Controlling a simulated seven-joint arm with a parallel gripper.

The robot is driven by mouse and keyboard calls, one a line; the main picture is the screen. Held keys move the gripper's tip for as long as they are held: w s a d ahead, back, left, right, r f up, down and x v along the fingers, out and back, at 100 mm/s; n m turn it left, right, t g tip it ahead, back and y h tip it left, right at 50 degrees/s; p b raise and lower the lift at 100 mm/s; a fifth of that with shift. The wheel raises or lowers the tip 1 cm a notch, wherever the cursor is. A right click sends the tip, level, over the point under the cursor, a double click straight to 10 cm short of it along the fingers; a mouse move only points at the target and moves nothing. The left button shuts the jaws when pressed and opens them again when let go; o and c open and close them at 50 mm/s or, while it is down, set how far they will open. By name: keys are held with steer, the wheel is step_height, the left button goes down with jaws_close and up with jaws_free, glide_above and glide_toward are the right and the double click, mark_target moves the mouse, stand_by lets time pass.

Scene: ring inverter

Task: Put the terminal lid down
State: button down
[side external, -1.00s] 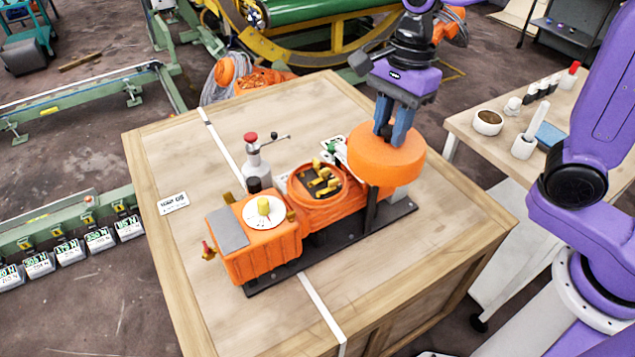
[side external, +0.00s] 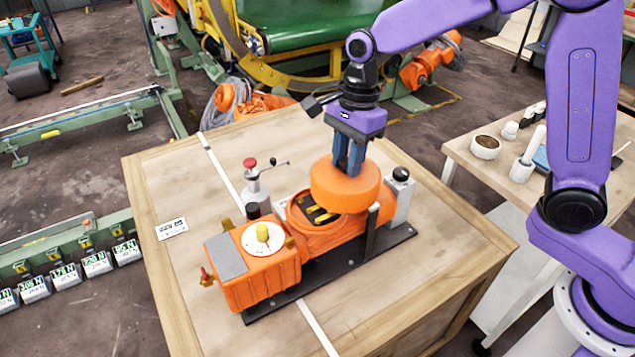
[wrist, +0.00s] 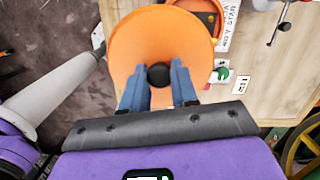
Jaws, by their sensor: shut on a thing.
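The terminal lid (side external: 345,187) is a round orange cap. My gripper (side external: 349,170) is shut on it from above, with blue fingers. In the wrist view the lid (wrist: 172,35) fills the space ahead of my gripper (wrist: 158,85), whose fingers stand either side of the lid's dark round knob (wrist: 159,75). The lid hangs over the right part of the orange round terminal housing (side external: 318,235), whose open top shows dark with some yellow parts. The lid hides part of that opening. In the side view I cannot tell whether the lid touches the rim.
An orange box with a white dial (side external: 263,238) stands left of the housing on the black base plate (side external: 330,275). A grey post with a black knob (side external: 401,190) stands at right. The wooden bench top is clear in front.

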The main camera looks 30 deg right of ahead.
mark_target(322, 160)
steer(key=w+f, duration=0.1)
steer(key=f, duration=0.1)
steer(key=w+a+f, duration=0.1)
steer(key=w, duration=0.1)
steer(key=w+a+f, duration=0.1)
steer(key=w+f, duration=0.1)
steer(key=shift+a+f, duration=0.2)
steer(key=shift+f, duration=0.1)
steer(key=f, duration=0.1)
steer(key=w+f, duration=0.1)
steer(key=f, duration=0.1)
steer(key=shift+a, duration=0.2)
steer(key=shift+f, duration=0.35)
steer(key=shift+f, duration=0.25)
steer(key=c, duration=0.9)
jaws_free()
steer(key=shift+o, duration=0.2)
step_height(322, 160, up, 17)
steer(key=d, duration=0.2)
steer(key=shift+d+r, duration=0.15)
steer(key=shift+d, duration=0.25)
